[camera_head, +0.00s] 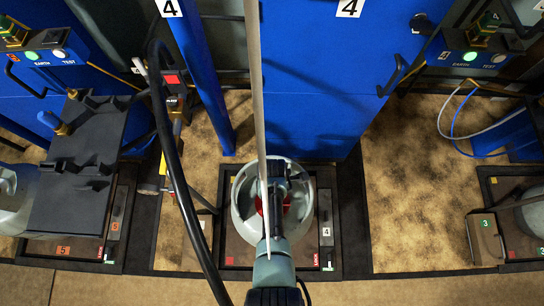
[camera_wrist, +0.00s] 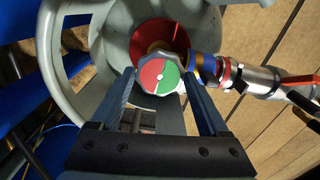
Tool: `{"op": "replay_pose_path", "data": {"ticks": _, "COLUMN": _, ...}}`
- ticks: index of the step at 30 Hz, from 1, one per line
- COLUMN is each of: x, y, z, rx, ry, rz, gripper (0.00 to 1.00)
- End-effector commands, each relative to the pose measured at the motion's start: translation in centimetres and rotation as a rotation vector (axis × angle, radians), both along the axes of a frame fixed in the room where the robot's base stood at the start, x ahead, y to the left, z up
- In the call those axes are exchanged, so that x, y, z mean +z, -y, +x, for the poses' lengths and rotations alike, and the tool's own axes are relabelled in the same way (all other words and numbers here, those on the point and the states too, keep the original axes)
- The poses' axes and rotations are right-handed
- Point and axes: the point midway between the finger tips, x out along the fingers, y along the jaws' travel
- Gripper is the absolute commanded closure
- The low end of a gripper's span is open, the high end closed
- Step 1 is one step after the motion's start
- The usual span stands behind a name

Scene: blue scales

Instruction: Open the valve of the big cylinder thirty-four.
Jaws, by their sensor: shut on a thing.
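The big grey cylinder (camera_head: 238,212) stands on a platform marked 4 and its round collar is seen from above. In the wrist view its grey collar (camera_wrist: 62,52) curves around the valve. The valve knob (camera_wrist: 150,80) is faceted, with a red and a green part on its face. My gripper (camera_wrist: 159,82) is shut on the knob, one finger on each side of it. In the head view my gripper (camera_head: 272,188) is over the collar's opening, and my arm hides part of the cylinder.
A metal fitting (camera_wrist: 255,82) with blue and red rings joins the valve on the right. A thin pale pole (camera_head: 256,90) and a black hose (camera_head: 178,170) cross the head view. Blue cabinets (camera_head: 310,90) stand behind. A dark stand (camera_head: 78,180) is at left. Another platform (camera_head: 486,240) is at right.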

Motion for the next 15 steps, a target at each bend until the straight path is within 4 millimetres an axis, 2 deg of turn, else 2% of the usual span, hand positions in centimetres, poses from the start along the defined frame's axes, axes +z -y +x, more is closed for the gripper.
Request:
{"op": "replay_pose_path", "data": {"ticks": 6, "x": 0.0, "y": -0.01, "z": 0.0, "rx": -0.001, "ry": 0.0, "rz": 0.0, "gripper": 0.77}}
{"op": "replay_pose_path", "data": {"ticks": 7, "x": 0.0, "y": -0.01, "z": 0.0, "rx": -0.001, "ry": 0.0, "rz": 0.0, "gripper": 0.2}}
{"op": "replay_pose_path", "data": {"ticks": 10, "x": 0.0, "y": -0.01, "z": 0.0, "rx": -0.001, "ry": 0.0, "rz": 0.0, "gripper": 0.02}}
{"op": "replay_pose_path", "data": {"ticks": 15, "x": 0.0, "y": -0.01, "z": 0.0, "rx": -0.001, "ry": 0.0, "rz": 0.0, "gripper": 0.0}}
